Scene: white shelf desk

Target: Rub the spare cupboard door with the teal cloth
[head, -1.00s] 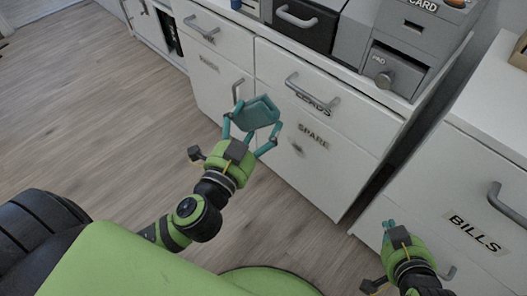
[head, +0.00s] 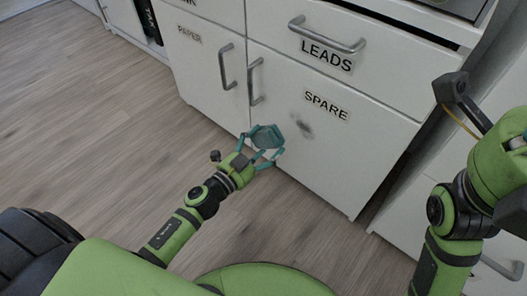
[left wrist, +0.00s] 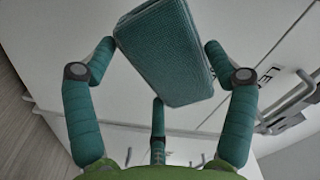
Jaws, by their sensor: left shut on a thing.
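The teal cloth (head: 268,137) is a folded pad held in my left gripper (head: 264,147). It also fills the upper middle of the left wrist view (left wrist: 167,50), between the fingers. The spare door (head: 335,160) is the white lower right cupboard front, shut, with a SPARE label (head: 326,106) and a dark grey smudge (head: 303,126) left of and below the label. The cloth is left of and a little below the smudge, in front of the door; I cannot tell whether it touches. My right arm stands at the right edge, its fingers hidden.
A LEADS drawer (head: 380,75) with a bar handle (head: 327,36) is above the door. The spare door handle (head: 256,82) and the PAPER door handle (head: 226,67) stick out near the cloth. The wood floor (head: 80,110) at left is clear.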

